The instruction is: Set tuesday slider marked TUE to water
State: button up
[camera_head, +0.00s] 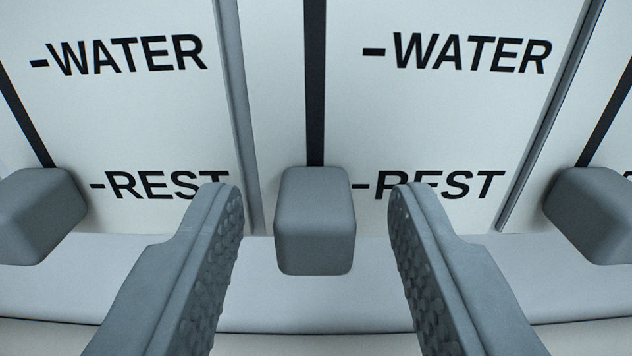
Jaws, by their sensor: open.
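A grey slider knob (315,220) stands at the bottom of a dark vertical slot (315,90) in the middle of the view. It is level with the REST mark (428,185) on its right. The WATER mark (457,53) is higher up the same panel. No TUE label shows, so I cannot tell which day this slider is. My gripper (315,205) is open, with one finger on each side of the middle knob. Gaps show between the knob and both fingers. The fingers partly cover the REST lettering.
Another grey knob (42,215) is at the left edge and one (592,215) at the right edge, both low in their slots. Raised grey dividers (237,115) (550,115) separate the slider columns. The middle slot above the knob is clear. A pale ledge runs below.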

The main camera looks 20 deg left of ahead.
aim_at(312, 43)
jog(key=shift+w, duration=0.1)
grip_shut()
jog(key=shift+r, duration=2.25)
grip_release()
jog(key=v, duration=1.7)
jog(key=shift+s, duration=0.25)
jog(key=shift+d, duration=0.1)
